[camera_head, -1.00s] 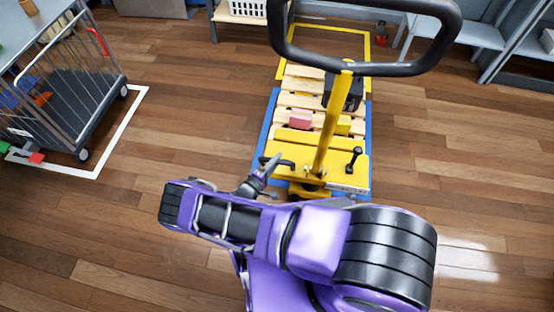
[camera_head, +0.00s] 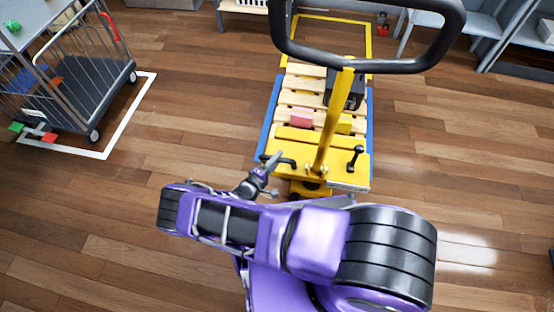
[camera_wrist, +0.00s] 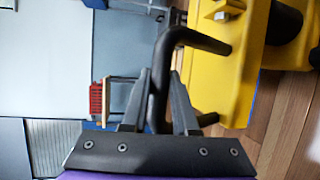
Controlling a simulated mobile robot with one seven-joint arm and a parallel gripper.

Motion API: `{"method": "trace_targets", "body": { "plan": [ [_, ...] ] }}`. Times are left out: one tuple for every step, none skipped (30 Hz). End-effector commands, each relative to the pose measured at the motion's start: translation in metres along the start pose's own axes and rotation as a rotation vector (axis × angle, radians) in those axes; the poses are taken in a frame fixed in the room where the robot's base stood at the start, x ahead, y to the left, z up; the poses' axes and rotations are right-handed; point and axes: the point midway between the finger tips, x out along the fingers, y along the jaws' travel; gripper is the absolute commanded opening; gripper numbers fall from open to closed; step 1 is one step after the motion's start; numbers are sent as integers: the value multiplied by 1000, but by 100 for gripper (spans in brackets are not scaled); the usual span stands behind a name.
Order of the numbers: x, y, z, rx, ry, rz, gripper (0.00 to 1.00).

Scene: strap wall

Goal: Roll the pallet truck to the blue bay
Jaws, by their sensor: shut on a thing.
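The yellow pallet truck (camera_head: 300,172) stands ahead of me with its black loop handle (camera_head: 375,67) rising on a yellow post. A slatted wooden load (camera_head: 300,98) with a pink block on it lies behind the yellow body. The blue bay's floor lines (camera_head: 366,125) show along both sides of the load; their near part is hidden by the truck. My gripper (camera_head: 271,165) is shut on the black bent grip (camera_head: 287,161) at the truck's near left corner. In the wrist view, this grip (camera_wrist: 188,36) passes between the fingers (camera_wrist: 160,85).
A wire-sided cart (camera_head: 80,85) stands at the left, by a white floor outline (camera_head: 135,112). A yellow floor outline (camera_head: 372,35) lies beyond the truck. Shelves (camera_head: 478,25) stand at the back right. The wood floor on both sides of the truck is clear.

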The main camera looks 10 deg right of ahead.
Motion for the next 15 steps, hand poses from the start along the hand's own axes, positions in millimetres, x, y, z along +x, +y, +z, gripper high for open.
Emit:
{"method": "trace_targets", "body": {
  "plan": [
    [-3,-2,-2,1,4,-5,0],
    [-3,-2,-2,1,4,-5,0],
    [-4,-2,-2,1,4,-6,0],
    [-4,-2,-2,1,3,-6,0],
    [-4,-2,-2,1,3,-6,0],
    [-4,-2,-1,1,3,-6,0],
    [-4,-3,-1,1,3,-6,0],
    [-4,-3,-1,1,3,-7,0],
    [-4,-3,-1,1,3,-7,0],
    [-4,-3,-1,1,2,-7,0],
    [-5,-3,-1,1,2,-7,0],
    [-5,-3,-1,1,2,-7,0],
    [-5,-3,-1,1,2,-7,0],
    [-5,-3,-1,1,2,-7,29],
    [-4,-3,-1,1,2,-7,36]
  ]
}}
